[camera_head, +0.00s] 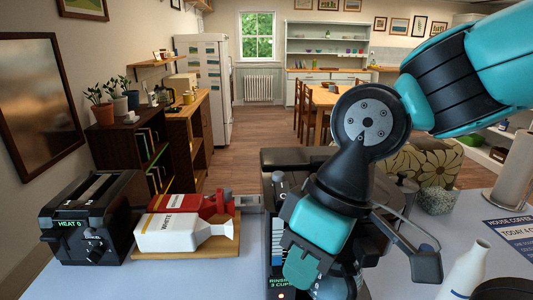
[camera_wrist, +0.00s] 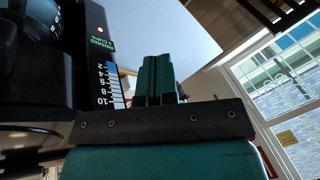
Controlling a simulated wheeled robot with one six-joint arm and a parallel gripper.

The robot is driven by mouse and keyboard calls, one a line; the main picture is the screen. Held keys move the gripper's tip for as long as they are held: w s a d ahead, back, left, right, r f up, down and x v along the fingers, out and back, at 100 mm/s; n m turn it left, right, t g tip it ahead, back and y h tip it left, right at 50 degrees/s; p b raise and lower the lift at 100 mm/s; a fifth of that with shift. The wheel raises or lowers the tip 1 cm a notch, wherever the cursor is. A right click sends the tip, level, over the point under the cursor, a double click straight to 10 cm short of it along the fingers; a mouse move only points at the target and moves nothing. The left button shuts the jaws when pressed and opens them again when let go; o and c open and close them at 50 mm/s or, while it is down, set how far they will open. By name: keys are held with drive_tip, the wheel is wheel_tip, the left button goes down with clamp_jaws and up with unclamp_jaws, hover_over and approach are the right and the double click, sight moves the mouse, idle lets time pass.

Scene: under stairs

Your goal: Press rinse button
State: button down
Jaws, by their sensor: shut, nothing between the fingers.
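A black coffee machine (camera_head: 277,248) stands on the counter, mostly hidden behind my arm. Its small display (camera_head: 280,283) shows green text that reads like "RINSIN… 2 CUP…", partly covered. A small pale reddish light (camera_head: 281,296) shows just below it. The wrist view shows the machine's black front (camera_wrist: 85,60) on the left, with the green text (camera_wrist: 101,40) and a numbered level scale (camera_wrist: 115,85). My gripper (camera_head: 299,272) is shut and empty, its teal fingers just right of the display. In the wrist view the fingers (camera_wrist: 157,75) are together beside the scale. I cannot tell whether they touch the machine. The rinse button is not clearly visible.
A black toaster (camera_head: 92,222) and a wooden board (camera_head: 210,246) with a white and a red carton stand on the left. A white bottle (camera_head: 466,272) and a coffee sign (camera_head: 510,232) are on the right. The counter (camera_head: 195,278) in front of the board is clear.

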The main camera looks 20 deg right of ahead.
sight(279, 173)
drive_tip(key=shift+d, duration=0.35)
drive_tip(key=w+d+r+m+h, duration=0.1)
drive_tip(key=w+r+m, duration=0.2)
drive_tip(key=m, duration=0.1)
drive_tip(key=w+r+m+p, duration=0.1)
drive_tip(key=w+r+m, duration=0.1)
drive_tip(key=w+m, duration=0.2)
drive_tip(key=w+d+r+m+h+p, duration=0.1)
drive_tip(key=w+r+m, duration=0.2)
drive_tip(key=m, duration=0.2)
drive_tip(key=shift+w+d+r+h, duration=0.3)
drive_tip(key=shift+w+d+r, duration=0.05)
drive_tip(key=w+d+r+m+h+p, duration=0.1)
drive_tip(key=w+r+m, duration=0.6)
drive_tip(key=m, duration=0.8)
wheel_tip(279, 173, up, 2)
drive_tip(key=shift+w+d+r+m+h+p, duration=0.1)
drive_tip(key=shift+w+d+m+h+p, duration=0.25)
drive_tip(key=shift+d+p, duration=0.25)
drive_tip(key=shift+a, duration=0.1)
wheel_tip(279, 173, down, 14)
drive_tip(key=p, duration=0.3)
